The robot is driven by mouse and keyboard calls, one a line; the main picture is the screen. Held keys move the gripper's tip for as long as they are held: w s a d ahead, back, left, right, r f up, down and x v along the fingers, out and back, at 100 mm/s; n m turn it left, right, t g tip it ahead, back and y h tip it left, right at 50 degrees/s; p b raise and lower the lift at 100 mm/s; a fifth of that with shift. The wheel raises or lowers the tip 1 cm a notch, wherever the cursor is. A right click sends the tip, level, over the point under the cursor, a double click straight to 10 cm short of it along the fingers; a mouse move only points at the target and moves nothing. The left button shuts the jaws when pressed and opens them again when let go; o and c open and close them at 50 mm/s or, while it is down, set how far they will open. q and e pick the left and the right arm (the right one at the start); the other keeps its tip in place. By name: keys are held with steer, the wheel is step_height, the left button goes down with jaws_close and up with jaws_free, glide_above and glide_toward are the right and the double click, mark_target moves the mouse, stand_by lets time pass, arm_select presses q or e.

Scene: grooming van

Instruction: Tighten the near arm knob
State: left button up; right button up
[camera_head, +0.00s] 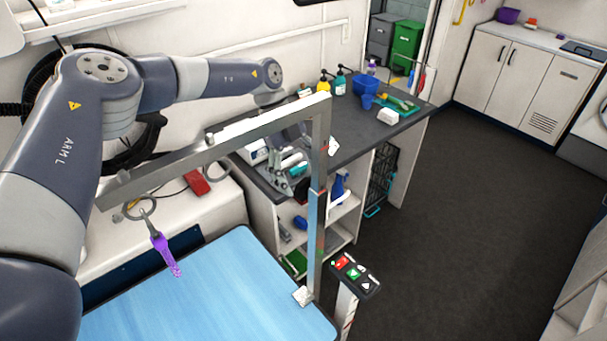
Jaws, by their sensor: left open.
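My right gripper is out of view.
A button panel (355,274) stands right of the post. Behind is a dark counter (350,148) with bottles and tools. The floor (465,220) at right is clear.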

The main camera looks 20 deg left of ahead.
arm_select(q)
steer(key=shift+d+f, duration=0.2)
steer(key=shift+f, duration=0.3)
steer(key=shift+s+d+f, duration=0.15)
steer(key=shift+d+f, duration=0.05)
steer(key=shift+f, duration=0.35)
steer(key=c, duration=1.1)
steer(key=shift+o, duration=0.2)
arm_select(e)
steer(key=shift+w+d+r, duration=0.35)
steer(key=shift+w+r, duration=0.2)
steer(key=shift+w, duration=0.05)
arm_select(q)
steer(key=shift+a, duration=0.1)
